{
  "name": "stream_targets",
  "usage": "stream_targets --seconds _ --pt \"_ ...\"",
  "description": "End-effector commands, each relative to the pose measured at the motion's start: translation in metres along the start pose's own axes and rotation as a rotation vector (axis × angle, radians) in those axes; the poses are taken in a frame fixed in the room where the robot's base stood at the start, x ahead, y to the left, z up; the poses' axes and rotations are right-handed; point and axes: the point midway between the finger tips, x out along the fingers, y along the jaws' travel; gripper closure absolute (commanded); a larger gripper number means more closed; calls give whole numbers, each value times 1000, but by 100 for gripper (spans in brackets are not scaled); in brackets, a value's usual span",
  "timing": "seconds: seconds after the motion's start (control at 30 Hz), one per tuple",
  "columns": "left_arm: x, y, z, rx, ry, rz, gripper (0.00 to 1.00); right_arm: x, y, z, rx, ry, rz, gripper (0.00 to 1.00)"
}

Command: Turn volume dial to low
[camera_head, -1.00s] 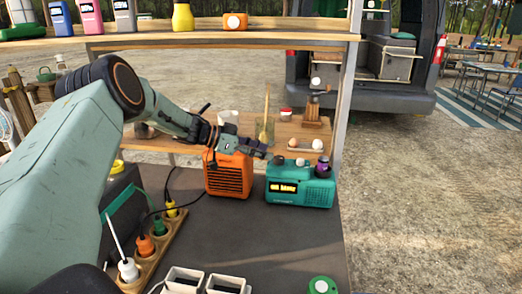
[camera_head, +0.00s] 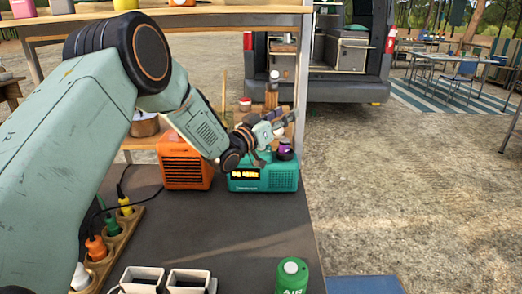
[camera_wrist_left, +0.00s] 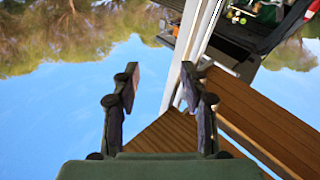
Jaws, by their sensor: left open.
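The teal radio (camera_head: 280,181) stands on the dark table top, with a lit amber display on its left front and a speaker grille at right. A dark dial with a purple part (camera_head: 285,149) sits on top of the radio near its right end. My left gripper (camera_head: 284,121) is above the radio's top, pointing right, apart from the dial as far as I can tell. Other tops of the radio are hidden behind it. In the left wrist view my left gripper (camera_wrist_left: 168,92) is open with nothing between its fingers; the radio is not seen there. My right gripper is not in view.
An orange speaker-like box (camera_head: 186,162) stands left of the radio. A wooden strip (camera_head: 112,243) with coloured plugs lies at left. White-rimmed containers (camera_head: 189,281) and a green can (camera_head: 291,276) are in front. The table between them is clear. A shelf (camera_head: 200,12) spans above.

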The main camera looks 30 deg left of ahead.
Motion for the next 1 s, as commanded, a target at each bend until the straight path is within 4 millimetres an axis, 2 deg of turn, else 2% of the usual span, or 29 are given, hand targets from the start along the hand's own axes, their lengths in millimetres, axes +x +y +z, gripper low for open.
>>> stream_targets --seconds 0.03,0.27,0.5,0.7,0.87,1.0 --pt "-1 4 10 0 5 -44 55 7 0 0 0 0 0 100" --pt "-19 -1 41 43 6 -311 55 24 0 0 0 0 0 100" --pt "-64 -12 75 143 -55 -595 55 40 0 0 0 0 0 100" --pt "-93 -19 86 203 -97 -731 55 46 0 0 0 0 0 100" --pt "-96 -23 88 215 -104 -760 55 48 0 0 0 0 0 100" --pt "-85 -35 89 211 -102 -762 55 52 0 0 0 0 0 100"
